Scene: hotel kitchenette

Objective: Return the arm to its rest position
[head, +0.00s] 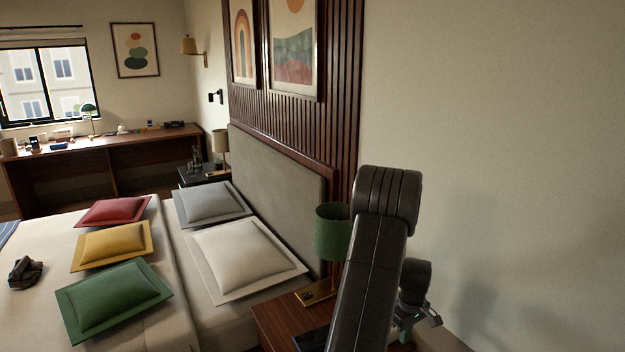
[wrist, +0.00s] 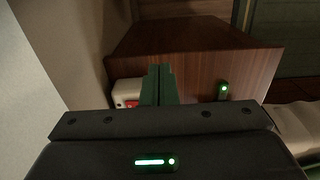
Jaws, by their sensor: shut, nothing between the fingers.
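My arm rises in front of the camera in the head view and bends down on the right, beside the bedside table. My gripper (wrist: 158,72) shows in the wrist view with its two dark green fingers together and nothing between them. It points toward the side of a brown wooden cabinet (wrist: 200,72). In the head view the gripper is low beside my arm, partly hidden, and its fingertips are hard to make out.
A wooden bedside table (head: 275,318) with a green lamp (head: 331,232) stands close by my arm. The bed with several pillows (head: 248,254) fills the left. A bare wall (head: 520,130) is on the right. A white object with a red part (wrist: 127,94) is by the cabinet.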

